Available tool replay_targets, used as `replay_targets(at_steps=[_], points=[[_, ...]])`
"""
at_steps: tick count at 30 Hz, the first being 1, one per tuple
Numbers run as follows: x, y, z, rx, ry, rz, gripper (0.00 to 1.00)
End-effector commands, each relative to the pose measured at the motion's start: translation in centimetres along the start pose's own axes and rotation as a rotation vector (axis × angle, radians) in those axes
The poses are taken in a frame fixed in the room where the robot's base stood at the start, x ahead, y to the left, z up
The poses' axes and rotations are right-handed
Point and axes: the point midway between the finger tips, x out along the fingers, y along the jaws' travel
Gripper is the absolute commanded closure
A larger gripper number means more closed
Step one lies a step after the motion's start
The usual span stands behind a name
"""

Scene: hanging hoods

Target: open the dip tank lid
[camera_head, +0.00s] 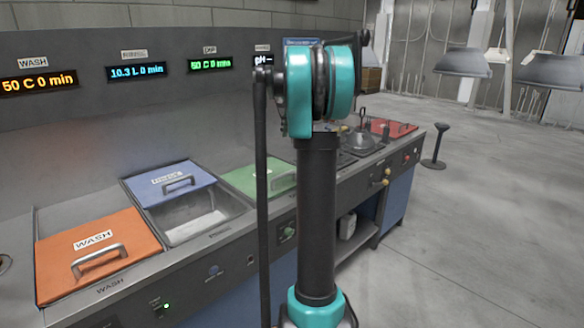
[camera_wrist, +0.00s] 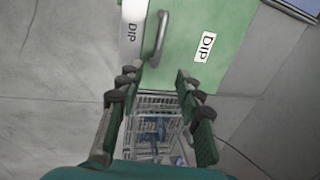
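The green dip tank lid (camera_head: 248,177) lies flat on the counter in the head view, partly hidden behind my arm. In the wrist view the same green lid (camera_wrist: 210,70) fills the upper middle and carries a white DIP label (camera_wrist: 204,46). Its grey bar handle (camera_wrist: 160,38) stands near the lid's left edge, just beyond my fingertips. My gripper (camera_wrist: 156,76) is open, with its two fingers apart and nothing held. The handle appears ahead of the gap, not between the fingers. The gripper is not clearly visible in the head view.
An orange wash lid (camera_head: 70,262) and a blue lid (camera_head: 165,184) beside a partly uncovered tank (camera_head: 205,212) are to the left. A red lid (camera_head: 390,127) is farther right. A wire rack-like object (camera_wrist: 155,130) shows between my fingers. Open floor (camera_head: 470,220) lies at right.

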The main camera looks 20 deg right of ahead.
Motion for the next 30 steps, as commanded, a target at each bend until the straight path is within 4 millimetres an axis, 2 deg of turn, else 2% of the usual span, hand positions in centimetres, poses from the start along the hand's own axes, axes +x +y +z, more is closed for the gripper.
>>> replay_targets(at_steps=[5,21,30], points=[[1.7,-0.1,-0.1,0.002,-0.001,0.000,0.64],[12.3,-0.1,0.0,-0.001,0.000,0.000,0.64],[16.4,-0.1,0.0,-0.001,0.000,0.000,0.64]])
